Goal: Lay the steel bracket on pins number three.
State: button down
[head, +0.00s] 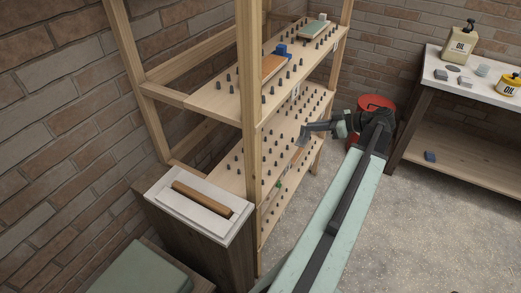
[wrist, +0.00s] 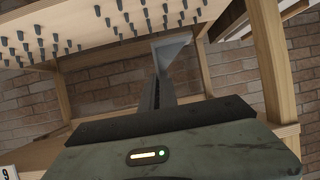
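My gripper (head: 305,131) reaches in at the right front of the wooden rack, near the level of its middle pin shelf (head: 240,150). A grey angled piece of metal, which looks like the steel bracket (head: 302,138), is at its fingertips. In the wrist view the bracket (wrist: 174,52) sticks up beyond the dark fingers (wrist: 160,92), which look closed on it. It is clear of the pins in the head view. Rows of dark pins (wrist: 60,42) hang upside down in the wrist view. I cannot read which pins are number three.
The upper shelf (head: 215,98) holds a brown board with a blue part (head: 281,50) and a green plate (head: 313,30). A red bucket (head: 376,103) stands behind my arm. A bench (head: 433,72) with oil containers is at right. A tag reading 9 (wrist: 6,173) shows in the wrist view.

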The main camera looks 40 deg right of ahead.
jog(key=w+a+f+b, duration=0.1)
jog(key=w+a, duration=0.3)
jog(key=w, duration=0.4)
jog(key=w+a+f+b, duration=0.2)
jog(key=w+a, duration=0.1)
jog(key=w, duration=0.5)
jog(key=b, duration=1)
send_over(268, 153)
jog(key=shift+m+h, duration=0.3)
notch_tip(268, 153, down, 10)
jog(key=shift+w+f, duration=0.15)
jog(key=shift+r+p, duration=0.25)
jog(key=shift+p, duration=0.05)
jog(key=shift+f, duration=0.25)
jog(key=c, duration=1.6)
grip_release()
jog(key=shift+r, duration=0.1)
jog(key=shift+c, duration=0.2)
jog(key=shift+r, duration=0.1)
